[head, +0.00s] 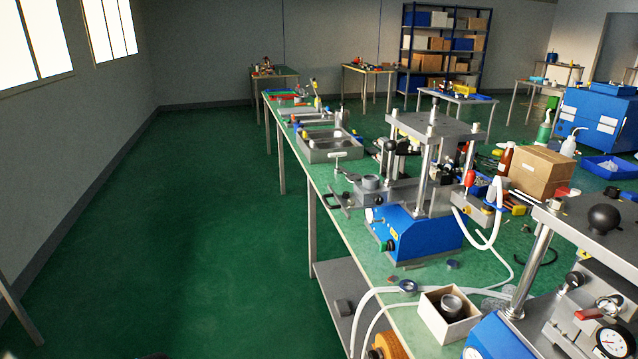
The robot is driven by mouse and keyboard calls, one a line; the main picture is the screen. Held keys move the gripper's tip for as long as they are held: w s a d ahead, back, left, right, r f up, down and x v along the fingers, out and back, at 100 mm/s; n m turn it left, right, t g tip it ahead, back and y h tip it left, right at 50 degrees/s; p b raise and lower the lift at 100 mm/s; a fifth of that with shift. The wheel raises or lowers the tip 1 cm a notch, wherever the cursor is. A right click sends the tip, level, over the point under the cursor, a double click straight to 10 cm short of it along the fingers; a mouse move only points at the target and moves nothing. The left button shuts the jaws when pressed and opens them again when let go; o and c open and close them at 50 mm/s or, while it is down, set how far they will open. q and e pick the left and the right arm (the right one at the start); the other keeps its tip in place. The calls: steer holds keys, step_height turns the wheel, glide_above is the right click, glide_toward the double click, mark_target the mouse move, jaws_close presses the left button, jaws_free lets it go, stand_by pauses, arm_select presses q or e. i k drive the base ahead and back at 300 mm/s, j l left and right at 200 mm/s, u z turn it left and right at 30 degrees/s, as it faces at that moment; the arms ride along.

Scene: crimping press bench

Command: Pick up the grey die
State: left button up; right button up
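No single thing is plainly the grey die; several grey pieces could be it. A grey metal ring-shaped piece (452,305) sits in a small open cream box (429,322) on the near part of the green-topped bench. A short grey cylinder (371,182) stands on the blue-based press (425,240). Neither of my grippers shows in the head view.
A second press (588,265) with a dial gauge fills the right foreground. White hoses (488,240) loop over the bench. A cardboard box (541,172) and bottles stand behind the blue press. The green floor (190,250) on the left is clear.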

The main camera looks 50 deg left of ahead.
mark_target(370, 181)
steer(key=u, duration=1.45)
